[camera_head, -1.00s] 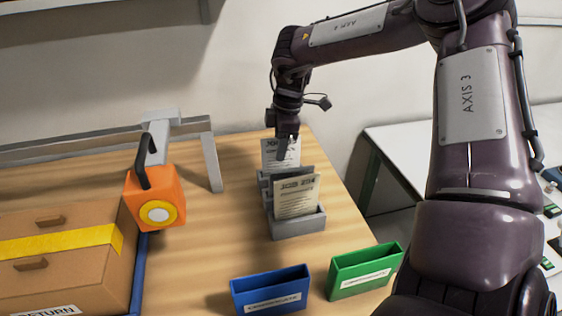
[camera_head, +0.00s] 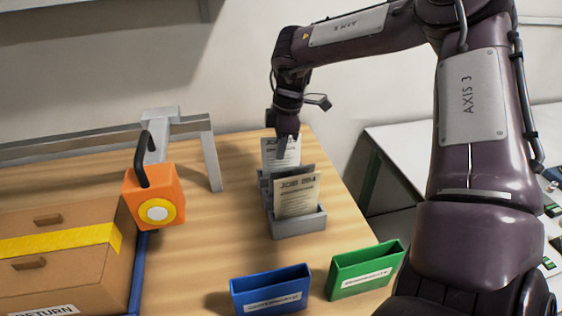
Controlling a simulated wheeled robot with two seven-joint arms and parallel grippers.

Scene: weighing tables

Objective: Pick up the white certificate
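A white certificate (camera_head: 280,154) stands upright in the rear part of a grey holder (camera_head: 300,226) on the wooden table. A cream sheet marked "JOB" (camera_head: 297,196) stands in the front part of the same holder. My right gripper (camera_head: 287,146) points down at the top edge of the white certificate. Its fingertips overlap the top of the sheet in the picture. They are small and dark, so I cannot tell whether they are apart or closed on the paper. My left gripper is out of view.
A blue labelled bin (camera_head: 270,291) and a green labelled bin (camera_head: 365,270) stand at the front. An orange block (camera_head: 155,197) with a black handle and a brown drawer box (camera_head: 60,255) are at left. The wood between box and holder is clear.

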